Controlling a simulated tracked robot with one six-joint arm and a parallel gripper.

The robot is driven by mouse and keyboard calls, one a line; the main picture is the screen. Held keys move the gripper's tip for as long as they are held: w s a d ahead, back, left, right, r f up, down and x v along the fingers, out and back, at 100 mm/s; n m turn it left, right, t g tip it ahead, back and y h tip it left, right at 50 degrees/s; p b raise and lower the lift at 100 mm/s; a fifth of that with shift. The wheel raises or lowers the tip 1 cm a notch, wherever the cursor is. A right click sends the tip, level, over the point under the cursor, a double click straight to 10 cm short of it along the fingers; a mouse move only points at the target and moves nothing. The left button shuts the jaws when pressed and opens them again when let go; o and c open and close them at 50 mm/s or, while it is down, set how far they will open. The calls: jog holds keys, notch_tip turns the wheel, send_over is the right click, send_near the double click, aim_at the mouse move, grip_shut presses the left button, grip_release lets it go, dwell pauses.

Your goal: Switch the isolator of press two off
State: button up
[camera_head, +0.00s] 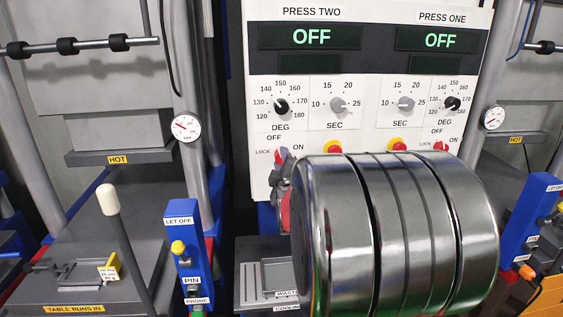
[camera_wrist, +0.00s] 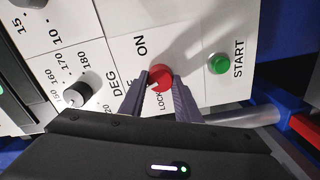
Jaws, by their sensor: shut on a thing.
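The isolator of press two is a small red knob (camera_head: 278,155) low on the left of the white panel (camera_head: 370,15), with OFF above it, ON to its right and LOCK to its left. My gripper (camera_head: 284,162) is at the knob and partly covers it. In the wrist view my gripper's two grey fingers (camera_wrist: 160,88) are shut on the red knob (camera_wrist: 161,76), one on each side. A pale mark shows on the knob, low and left, but its exact setting is hard to tell. The OFF label is hidden there by a finger. The PRESS TWO display (camera_head: 311,37) reads OFF.
A green START button (camera_wrist: 219,64) sits beside the knob in the wrist view. The isolator of press one (camera_head: 441,147) is further right, with red buttons between. A blue LET OFF post (camera_head: 184,250) and a white-tipped lever (camera_head: 108,199) stand at the left.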

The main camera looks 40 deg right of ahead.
jog(key=shift+w+a+f+n, duration=0.1)
jog(key=shift+a+f+n, duration=0.1)
jog(key=shift+a+n, duration=0.1)
jog(key=o, duration=0.8)
jog(key=shift+c, duration=0.2)
jog(key=shift+o, duration=1.4)
jog(key=shift+d+r, duration=0.1)
jog(key=shift+d, duration=0.05)
